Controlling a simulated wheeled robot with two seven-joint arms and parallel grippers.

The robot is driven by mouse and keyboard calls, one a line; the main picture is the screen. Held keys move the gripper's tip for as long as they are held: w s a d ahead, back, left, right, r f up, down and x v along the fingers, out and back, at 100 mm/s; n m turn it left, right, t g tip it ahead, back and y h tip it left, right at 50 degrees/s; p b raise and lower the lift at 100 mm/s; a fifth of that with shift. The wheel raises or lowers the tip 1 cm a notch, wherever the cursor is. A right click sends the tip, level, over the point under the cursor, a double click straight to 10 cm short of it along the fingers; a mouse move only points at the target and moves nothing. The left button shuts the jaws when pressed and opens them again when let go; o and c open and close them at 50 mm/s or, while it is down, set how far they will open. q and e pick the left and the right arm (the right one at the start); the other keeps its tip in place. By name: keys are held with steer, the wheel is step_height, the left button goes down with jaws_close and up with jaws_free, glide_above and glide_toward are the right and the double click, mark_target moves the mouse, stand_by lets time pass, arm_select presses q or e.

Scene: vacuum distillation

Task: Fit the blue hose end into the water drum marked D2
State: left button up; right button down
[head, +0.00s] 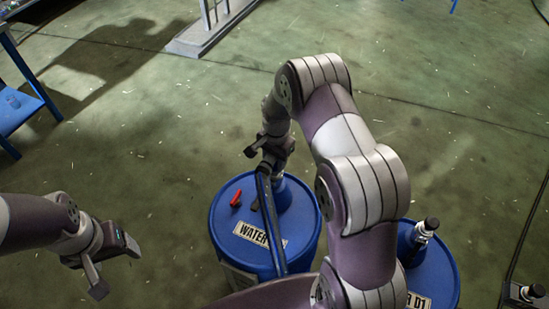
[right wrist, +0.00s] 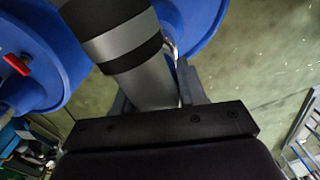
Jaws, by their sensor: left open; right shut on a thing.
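A blue drum (head: 224,222) stands below my right gripper (head: 271,152); its label reads "WATER" and the rest is covered by the blue hose (head: 277,238). In the right wrist view my right gripper (right wrist: 150,95) is shut on a grey and black cylindrical hose end (right wrist: 120,45). The hose end is over or at the drum's top; I cannot tell whether it is seated, as the arm and hose hide the opening. My left gripper (head: 112,264) is open and empty, left of the drum and apart from it.
A red piece (head: 236,198) lies on the first drum's top. A blue table (head: 20,105) stands far left. Floor between is clear.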

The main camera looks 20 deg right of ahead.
steer(key=shift+f+b, duration=0.65)
steer(key=shift+f, duration=0.5)
steer(key=c, duration=0.5)
jaws_free()
steer(key=shift+c, duration=0.2)
steer(key=r, duration=1.2)
steer(key=shift+s+d+r, duration=0.15)
steer(key=shift+s+r, duration=0.05)
steer(key=shift+r, duration=0.15)
steer(key=shift+w+n, duration=0.15)
steer(key=shift+n, duration=0.45)
steer(key=s+a+r+n+p, duration=0.1)
steer(key=s+r+n, duration=0.1)
steer(key=s, duration=0.4)
steer(key=s+a+r+n+p, duration=0.2)
steer(key=s+r+n, duration=0.1)
steer(key=s+n, duration=0.2)
steer(key=s+a+r+n+t+p, duration=0.1)
steer(key=s+a+r+n+p, duration=0.1)
steer(key=s, duration=0.5)
steer(key=shift+s+a+r+n, duration=0.3)
steer(key=shift+r+n, duration=0.2)
steer(key=shift+n, duration=0.4)
